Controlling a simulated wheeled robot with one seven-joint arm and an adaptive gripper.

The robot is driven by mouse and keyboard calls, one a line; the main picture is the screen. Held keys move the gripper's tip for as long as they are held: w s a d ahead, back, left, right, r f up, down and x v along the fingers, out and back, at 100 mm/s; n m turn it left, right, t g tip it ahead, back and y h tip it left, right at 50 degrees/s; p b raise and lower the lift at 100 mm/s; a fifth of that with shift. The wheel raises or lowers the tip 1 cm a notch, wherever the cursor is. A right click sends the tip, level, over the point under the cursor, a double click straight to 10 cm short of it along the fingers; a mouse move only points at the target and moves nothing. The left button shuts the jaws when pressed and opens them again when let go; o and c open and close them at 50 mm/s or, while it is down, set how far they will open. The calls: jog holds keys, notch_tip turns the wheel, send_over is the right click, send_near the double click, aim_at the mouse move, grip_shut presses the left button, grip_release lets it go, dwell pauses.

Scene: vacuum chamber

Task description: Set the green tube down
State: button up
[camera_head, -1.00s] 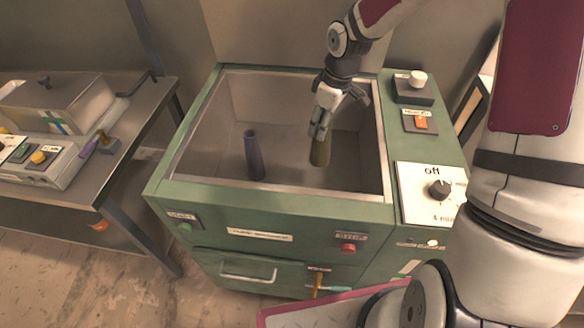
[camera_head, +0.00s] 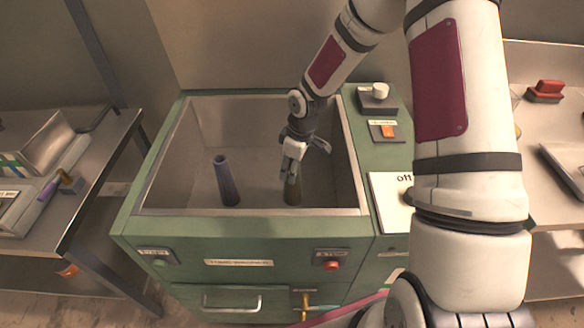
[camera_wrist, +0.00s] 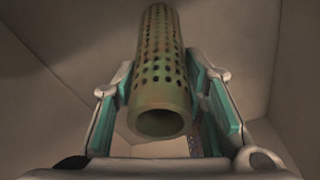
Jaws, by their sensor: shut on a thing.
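The green tube (camera_head: 292,192) is inside the open chamber (camera_head: 257,211), in its right half, upright or nearly so in the head view. My gripper (camera_head: 291,168) is above it, with its fingers down at the tube's top. In the wrist view the green tube (camera_wrist: 160,85) is a hollow, perforated cylinder between the teal pads of my gripper (camera_wrist: 162,108), which is shut on it. Whether its lower end touches the chamber floor cannot be told.
A purple tube (camera_head: 226,180) stands in the chamber's left half, apart from the green one. The chamber's walls surround my gripper. A knob (camera_head: 380,90) and an orange switch (camera_head: 388,131) are on the right rim. A side table (camera_head: 100,160) stands left.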

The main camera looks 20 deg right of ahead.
jog(key=o, duration=1.3)
jog(key=shift+f, duration=0.15)
jog(key=shift+c, duration=0.2)
jog(key=r, duration=0.4)
jog(key=s+d+r+p, duration=0.1)
jog(key=r, duration=0.7)
jog(key=shift+s+d+r, duration=0.15)
jog(key=shift+s+r, duration=0.05)
jog(key=shift+r, duration=0.05)
jog(key=s+d+r+m+h, duration=0.1)
jog(key=s+r+m+h, duration=0.3)
jog(key=s+r, duration=1.25)
jog(key=s+a+r+m+t+y, duration=0.1)
jog(key=s+r+m, duration=0.1)
jog(key=s, duration=0.5)
jog(key=s+r+m+t+y, duration=0.1)
jog(key=s+m, duration=0.2)
jog(key=s, duration=0.4)
jog(key=shift+s+a+r+m+y, duration=0.3)
jog(key=shift+s+a+r+m, duration=0.05)
jog(key=shift+m, duration=0.05)
